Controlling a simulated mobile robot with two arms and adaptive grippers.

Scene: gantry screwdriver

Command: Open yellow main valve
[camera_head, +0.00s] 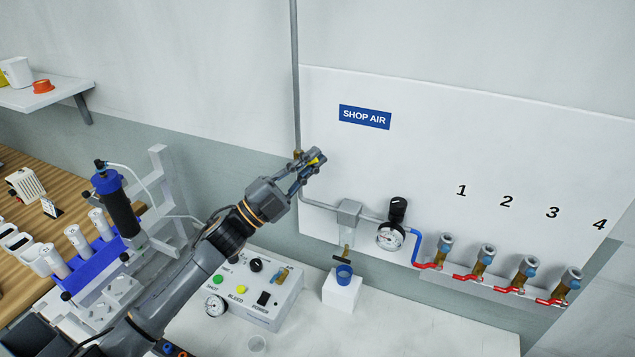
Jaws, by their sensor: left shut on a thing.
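The yellow main valve handle (314,161) shows as a small yellow strip between the fingers of my left gripper (313,163). The gripper is shut on the handle. The valve sits on the vertical grey pipe (296,90) at the left edge of the white panel; a brass part (297,154) shows just left of the fingers. Most of the valve body and handle is hidden by the fingers, so I cannot tell the handle's exact angle. My right gripper is not in view.
The white panel (420,150) carries a SHOP AIR sign (365,117), a pressure gauge (390,236) and several red-handled valves (428,266).

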